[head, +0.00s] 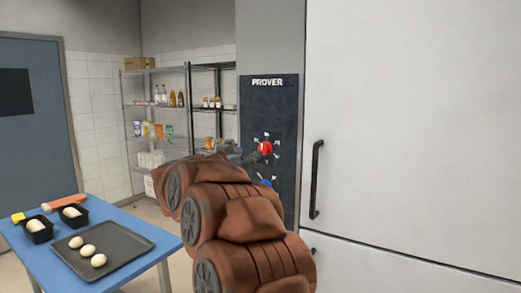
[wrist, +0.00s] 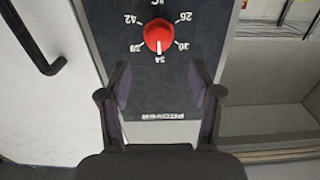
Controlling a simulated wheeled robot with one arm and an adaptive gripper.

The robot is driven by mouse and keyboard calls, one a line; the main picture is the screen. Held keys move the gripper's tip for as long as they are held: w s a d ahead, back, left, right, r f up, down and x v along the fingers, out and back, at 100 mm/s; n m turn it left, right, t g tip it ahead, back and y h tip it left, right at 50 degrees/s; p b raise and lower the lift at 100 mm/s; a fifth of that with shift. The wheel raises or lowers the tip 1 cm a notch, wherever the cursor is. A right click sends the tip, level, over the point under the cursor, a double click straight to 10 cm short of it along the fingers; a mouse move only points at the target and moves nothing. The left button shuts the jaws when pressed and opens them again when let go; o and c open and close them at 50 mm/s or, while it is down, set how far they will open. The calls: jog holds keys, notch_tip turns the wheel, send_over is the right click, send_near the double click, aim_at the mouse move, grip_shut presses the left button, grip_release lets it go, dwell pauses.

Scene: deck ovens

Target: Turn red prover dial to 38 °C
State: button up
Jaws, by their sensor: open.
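The red prover dial (wrist: 158,35) sits on the dark prover panel (wrist: 100,30), which appears upside down in the wrist view. Its white pointer line points at the 34 mark; the 38 mark is beside it, at the lower left of the dial. In the head view the red dial (head: 266,148) is partly beside my arm's end. My gripper (wrist: 160,78) is open and empty, its two fingers spread below the dial in the wrist view, apart from it. In the head view my gripper (head: 232,150) is small, just left of the dial.
A blue dial (head: 265,183) shows below the red one, partly behind my arm. A white door with a black handle (head: 317,180) stands right. A blue table (head: 130,225) with a dark tray (head: 135,243) is at the left. Shelves (head: 155,110) stand behind.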

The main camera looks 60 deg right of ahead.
aim_at(262, 149)
jog(key=shift+d+p, duration=0.75)
jog(key=shift+d, duration=3.1)
jog(key=shift+w, duration=0.1)
jog(key=shift+c, duration=0.2)
jog(key=c, duration=1.1)
jog(key=shift+m, duration=0.3)
